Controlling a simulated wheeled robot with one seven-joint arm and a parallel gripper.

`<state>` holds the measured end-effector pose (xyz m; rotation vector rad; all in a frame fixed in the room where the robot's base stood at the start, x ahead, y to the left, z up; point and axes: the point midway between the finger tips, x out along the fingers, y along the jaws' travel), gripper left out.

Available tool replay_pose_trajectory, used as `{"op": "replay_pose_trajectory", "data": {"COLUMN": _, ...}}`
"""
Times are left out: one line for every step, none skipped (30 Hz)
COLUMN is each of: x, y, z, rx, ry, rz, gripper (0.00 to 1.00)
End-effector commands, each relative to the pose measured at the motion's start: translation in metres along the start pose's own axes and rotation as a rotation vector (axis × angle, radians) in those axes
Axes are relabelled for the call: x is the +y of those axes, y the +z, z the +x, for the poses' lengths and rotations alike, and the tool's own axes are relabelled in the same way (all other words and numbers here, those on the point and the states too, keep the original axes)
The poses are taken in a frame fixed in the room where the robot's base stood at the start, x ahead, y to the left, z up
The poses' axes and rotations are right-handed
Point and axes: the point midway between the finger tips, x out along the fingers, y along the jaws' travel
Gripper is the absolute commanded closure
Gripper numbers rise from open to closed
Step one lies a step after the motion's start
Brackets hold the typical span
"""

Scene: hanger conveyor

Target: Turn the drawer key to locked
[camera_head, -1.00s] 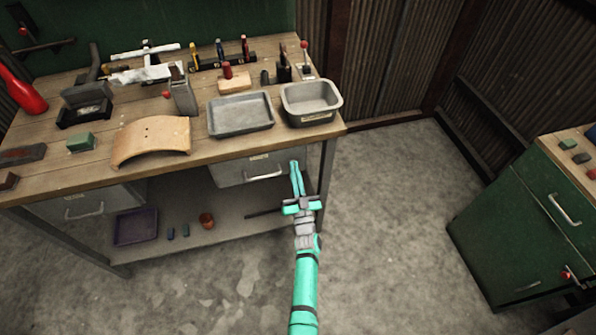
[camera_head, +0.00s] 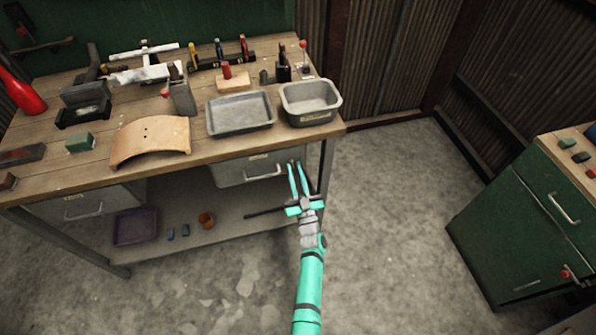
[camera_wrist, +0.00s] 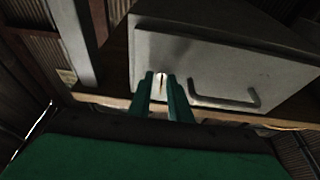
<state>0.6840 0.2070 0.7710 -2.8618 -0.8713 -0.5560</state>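The grey drawer (camera_head: 232,173) under the right part of the bench top is closed. Its front (camera_wrist: 200,65) fills much of the wrist view, with a dark bar handle (camera_wrist: 252,98). A small pale lock or key piece with a dark, brownish upright line (camera_wrist: 161,82) shows on the drawer front between my fingertips; the key's exact angle is too small to tell. My gripper (camera_head: 296,165) is at the drawer's right end, right of its handle. Its two teal fingers (camera_wrist: 161,92) are apart, one on each side of that piece. Contact cannot be told.
The bench's right leg (camera_head: 326,168) stands close beside my gripper. The bench top (camera_head: 60,140) above carries a grey tray (camera_head: 240,97), a metal bin (camera_head: 311,118) and tools. A green cabinet (camera_head: 500,240) stands at the right. The floor between is clear.

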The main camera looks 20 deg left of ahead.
Motion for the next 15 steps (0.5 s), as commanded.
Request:
{"op": "replay_pose_trajectory", "data": {"x": 0.000, "y": -0.001, "z": 0.001, "rx": 0.003, "ry": -0.002, "rz": 0.000, "gripper": 0.79}}
{"op": "replay_pose_trajectory", "data": {"x": -0.001, "y": -0.002, "z": 0.001, "rx": 0.004, "ry": -0.002, "rz": 0.000, "gripper": 0.79}}
{"op": "replay_pose_trajectory", "data": {"x": -0.001, "y": -0.002, "z": 0.002, "rx": 0.005, "ry": -0.003, "rz": 0.000, "gripper": 0.79}}
{"op": "replay_pose_trajectory", "data": {"x": -0.001, "y": -0.003, "z": 0.002, "rx": 0.006, "ry": -0.003, "rz": 0.000, "gripper": 0.79}}
{"op": "replay_pose_trajectory", "data": {"x": -0.001, "y": -0.003, "z": 0.002, "rx": 0.007, "ry": -0.004, "rz": 0.000, "gripper": 0.79}}
{"op": "replay_pose_trajectory", "data": {"x": -0.001, "y": -0.003, "z": 0.002, "rx": 0.008, "ry": -0.004, "rz": -0.001, "gripper": 0.79}}
{"op": "replay_pose_trajectory", "data": {"x": -0.001, "y": -0.004, "z": 0.002, "rx": 0.008, "ry": -0.005, "rz": -0.001, "gripper": 0.79}}
{"op": "replay_pose_trajectory", "data": {"x": -0.001, "y": -0.004, "z": 0.002, "rx": 0.009, "ry": -0.005, "rz": -0.001, "gripper": 0.79}}
{"op": "replay_pose_trajectory", "data": {"x": -0.001, "y": -0.004, "z": 0.002, "rx": 0.009, "ry": -0.005, "rz": 0.000, "gripper": 0.79}}
{"op": "replay_pose_trajectory", "data": {"x": -0.001, "y": -0.004, "z": 0.001, "rx": 0.009, "ry": -0.005, "rz": 0.000, "gripper": 0.79}}
{"op": "replay_pose_trajectory", "data": {"x": -0.001, "y": -0.004, "z": -0.001, "rx": 0.009, "ry": -0.004, "rz": 0.000, "gripper": 0.79}}
{"op": "replay_pose_trajectory", "data": {"x": -0.001, "y": -0.004, "z": -0.004, "rx": 0.009, "ry": -0.004, "rz": -0.001, "gripper": 0.79}}
{"op": "replay_pose_trajectory", "data": {"x": -0.001, "y": -0.004, "z": -0.007, "rx": 0.009, "ry": -0.003, "rz": -0.001, "gripper": 0.79}}
{"op": "replay_pose_trajectory", "data": {"x": 0.000, "y": -0.004, "z": -0.011, "rx": 0.009, "ry": -0.003, "rz": -0.002, "gripper": 0.79}}
{"op": "replay_pose_trajectory", "data": {"x": 0.000, "y": -0.004, "z": -0.017, "rx": 0.009, "ry": -0.002, "rz": -0.001, "gripper": 0.79}}
